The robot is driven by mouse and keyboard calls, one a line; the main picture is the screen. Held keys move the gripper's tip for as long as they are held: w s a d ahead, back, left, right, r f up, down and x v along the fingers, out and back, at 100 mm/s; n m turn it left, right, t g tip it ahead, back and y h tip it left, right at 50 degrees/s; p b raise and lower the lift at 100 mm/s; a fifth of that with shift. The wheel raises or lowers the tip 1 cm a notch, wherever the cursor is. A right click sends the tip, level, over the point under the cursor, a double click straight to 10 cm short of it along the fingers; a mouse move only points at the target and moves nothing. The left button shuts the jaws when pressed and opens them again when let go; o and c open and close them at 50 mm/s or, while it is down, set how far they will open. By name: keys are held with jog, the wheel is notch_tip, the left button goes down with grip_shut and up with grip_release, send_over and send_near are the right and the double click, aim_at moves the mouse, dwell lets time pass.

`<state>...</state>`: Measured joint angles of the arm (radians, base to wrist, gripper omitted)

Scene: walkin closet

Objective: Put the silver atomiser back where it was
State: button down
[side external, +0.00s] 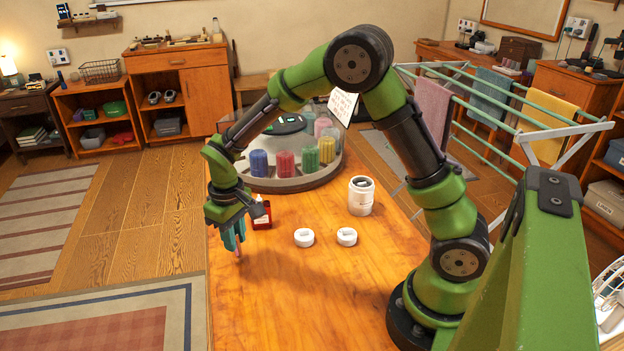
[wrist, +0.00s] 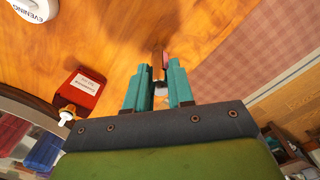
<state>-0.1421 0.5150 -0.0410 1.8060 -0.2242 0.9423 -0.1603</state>
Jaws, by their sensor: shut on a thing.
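My gripper (side external: 234,240) points down over the left part of the wooden table, with teal fingers. In the wrist view my gripper (wrist: 157,88) is shut on a slim, shiny cylinder, which I take to be the silver atomiser (wrist: 158,66); it reflects warm brown tones. Its lower end shows as a small pinkish tip below the fingers in the side view (side external: 238,257). The fingers hide the rest. I cannot tell whether it touches the table. A red bottle with a white label (side external: 262,216) stands close to the right of my gripper; it also shows in the wrist view (wrist: 82,94).
Two white round pieces (side external: 304,237) (side external: 347,237) sit on the table; one in the wrist view reads "EVENING" (wrist: 32,8). A white canister (side external: 361,196) stands behind them. A round carousel (side external: 290,184) with several coloured jars stands farther back. The front tabletop (side external: 300,300) is clear.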

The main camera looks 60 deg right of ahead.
jog(key=shift+f, duration=0.3)
jog(key=c, duration=1)
grip_release()
notch_tip(320, 180, up, 11)
jog(key=s+r+m+t, duration=0.1)
jog(key=s+r+t, duration=0.1)
jog(key=s, duration=0.4)
jog(key=s+d+r+m+t+y, duration=0.1)
jog(key=s+r+t, duration=0.1)
jog(key=s+r, duration=0.2)
jog(key=s+r+m+t+y, duration=0.1)
jog(key=s+r+m+t, duration=0.1)
jog(key=s, duration=0.6)
jog(key=shift+s+d+r+t, duration=0.15)
jog(key=shift+s+r+t, duration=0.25)
jog(key=shift+r+t, duration=0.1)
